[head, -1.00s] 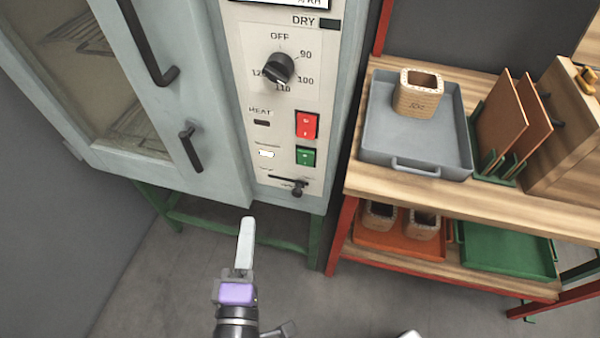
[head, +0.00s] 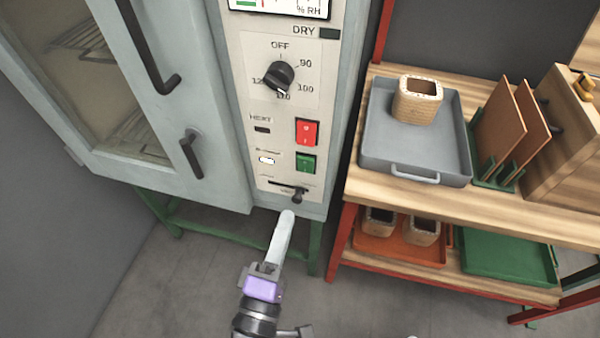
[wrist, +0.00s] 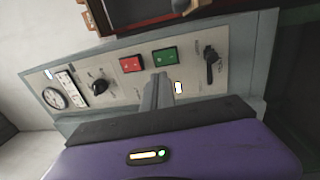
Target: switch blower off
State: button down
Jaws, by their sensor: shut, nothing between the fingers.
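The oven's control panel (head: 245,150) carries a red rocker switch (head: 307,132) and, just below it, a green rocker switch (head: 306,162). Left of the green switch a small white lamp (head: 267,160) is lit; the lamp under the HEAT label (head: 262,129) is dark. My gripper (head: 287,216) is shut and empty, its fingertips just below the panel's lower edge and the slider lever (head: 298,195), apart from the green switch in the picture. In the wrist view the fingers (wrist: 158,82) point at the panel, near the green switch (wrist: 164,56) and red switch (wrist: 132,64).
A black dial (head: 280,75) sits above the switches. The oven door handle (head: 190,152) is to the left. Floor below the oven is clear.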

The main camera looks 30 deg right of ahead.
aim_at(304, 162)
jog(key=p+x, duration=0.1)
jog(key=x, duration=0.9)
jog(key=shift+w+d, duration=0.25)
jog(key=shift+w, duration=0.05)
jog(key=shift+w+d+r, duration=0.2)
